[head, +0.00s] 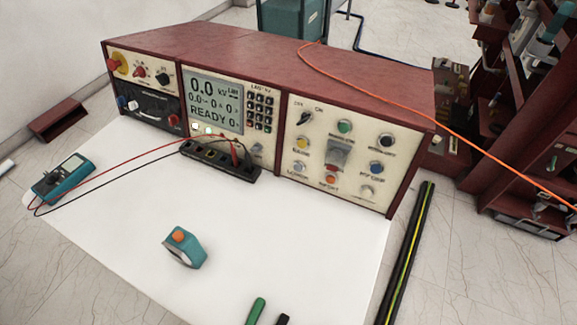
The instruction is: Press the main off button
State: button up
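A dark red control console (270,55) stands at the back of a white table. Its right cream panel (295,130) carries several controls. A black rotary knob (305,118) is at the top left. A green button (345,126) is at the top middle. A dark button (385,140) is at the top right. The labels under these are too small to read surely, so I cannot tell which is the main off button. My gripper is not in view.
A black socket strip (222,161) stands before the console. A teal multimeter (63,180) with red and black leads lies left. A teal tape measure (184,248) and a green handle (256,311) lie in front. An orange cable (385,98) crosses the console's right side.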

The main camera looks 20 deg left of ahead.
aim_at(385, 141)
jog(key=i+l+u, duration=0.2)
jog(key=l, duration=0.15)
jog(key=i+l+u, duration=0.1)
jog(key=l+u, duration=0.35)
jog(key=l, duration=0.25)
jog(key=i+l+u, duration=0.1)
jog(key=l+u, duration=0.15)
jog(key=l, duration=0.2)
jog(key=u, duration=0.6)
